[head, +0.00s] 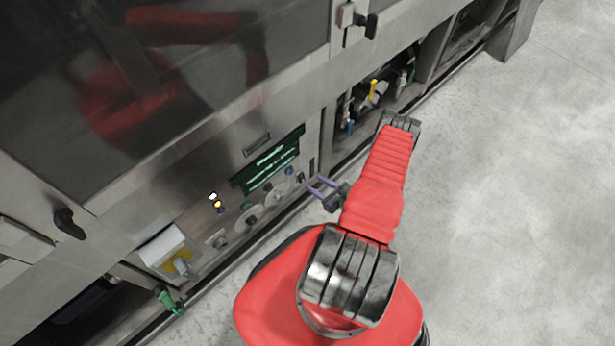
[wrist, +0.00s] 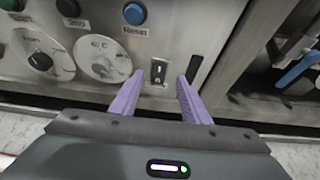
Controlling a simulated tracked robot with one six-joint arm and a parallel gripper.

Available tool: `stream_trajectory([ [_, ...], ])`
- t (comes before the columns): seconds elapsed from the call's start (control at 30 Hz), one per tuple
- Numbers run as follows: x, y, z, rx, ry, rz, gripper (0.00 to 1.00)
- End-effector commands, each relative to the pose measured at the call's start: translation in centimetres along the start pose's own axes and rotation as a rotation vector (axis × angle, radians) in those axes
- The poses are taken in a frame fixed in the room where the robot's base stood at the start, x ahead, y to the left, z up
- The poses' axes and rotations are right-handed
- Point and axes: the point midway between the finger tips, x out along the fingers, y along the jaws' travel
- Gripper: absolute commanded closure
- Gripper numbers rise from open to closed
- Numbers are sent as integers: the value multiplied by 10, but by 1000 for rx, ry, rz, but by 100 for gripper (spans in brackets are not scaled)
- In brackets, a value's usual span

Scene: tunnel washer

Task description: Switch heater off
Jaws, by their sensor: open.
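A small black rocker switch (wrist: 158,72) with light marks sits upright on the steel panel in the wrist view. I take it for the heater switch, but no heater label is readable. My gripper (wrist: 160,77) has two purple fingers, spread apart, with nothing between them but a view of the panel. The fingertips frame the switch left and right; whether they touch the panel I cannot tell. A white temperature dial (wrist: 104,58) is left of the switch. In the head view my gripper (head: 321,186) points at the right end of the control panel (head: 232,222).
Several other knobs and a green-lit display (head: 268,168) share the panel. An open bay with valves (head: 374,92) lies right. The grey floor (head: 500,200) is clear.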

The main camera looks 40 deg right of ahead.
Motion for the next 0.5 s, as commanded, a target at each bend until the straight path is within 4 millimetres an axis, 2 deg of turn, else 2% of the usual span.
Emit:
stream_trajectory([
  [0.5,65,1,0,-2,0,2,58],
])
